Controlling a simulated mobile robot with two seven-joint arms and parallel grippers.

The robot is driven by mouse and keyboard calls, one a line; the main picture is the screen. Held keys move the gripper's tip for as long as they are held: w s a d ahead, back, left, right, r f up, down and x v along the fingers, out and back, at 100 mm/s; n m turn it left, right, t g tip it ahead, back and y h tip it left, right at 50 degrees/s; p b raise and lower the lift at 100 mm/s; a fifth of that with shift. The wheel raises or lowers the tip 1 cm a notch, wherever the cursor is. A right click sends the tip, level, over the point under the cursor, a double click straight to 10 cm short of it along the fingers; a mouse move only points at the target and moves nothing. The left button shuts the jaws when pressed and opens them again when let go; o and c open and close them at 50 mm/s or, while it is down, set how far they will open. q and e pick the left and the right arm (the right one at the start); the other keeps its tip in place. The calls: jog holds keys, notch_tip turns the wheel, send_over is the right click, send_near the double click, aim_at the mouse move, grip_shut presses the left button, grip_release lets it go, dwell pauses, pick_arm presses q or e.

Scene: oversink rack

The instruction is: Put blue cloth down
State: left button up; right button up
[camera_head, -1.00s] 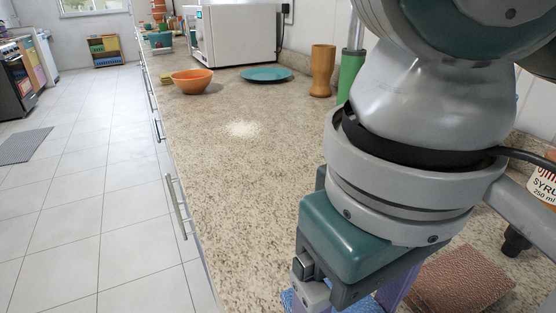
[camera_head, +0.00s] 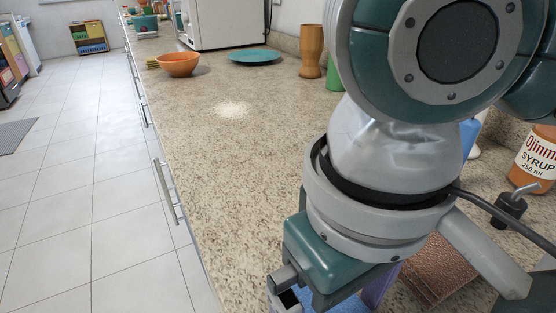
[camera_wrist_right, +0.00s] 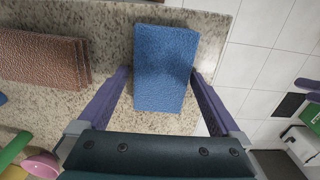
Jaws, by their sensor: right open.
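The blue cloth (camera_wrist_right: 166,68) is a rectangular, textured block-like piece on the speckled counter, close to the counter's edge in the right wrist view. A sliver of it (camera_head: 350,304) shows at the bottom of the head view. My right gripper (camera_wrist_right: 160,74) is open, with one purple finger on each side of the cloth. The left finger stands apart from it; the right finger is very close to its side, and I cannot tell if they touch. In the head view my right arm hides most of the cloth. My left gripper is not in view.
Brown textured pieces (camera_wrist_right: 45,60) lie on the counter beside the cloth. A syrup bottle (camera_head: 537,160) stands at right. White powder (camera_head: 232,109) lies on the open counter. Farther back are an orange bowl (camera_head: 177,64), a teal plate (camera_head: 255,56) and a wooden cup (camera_head: 312,50).

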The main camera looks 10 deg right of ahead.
notch_tip(320, 180, up, 12)
jog(key=p, duration=0.3)
jog(key=shift+r, duration=0.15)
jog(key=shift+a, duration=0.15)
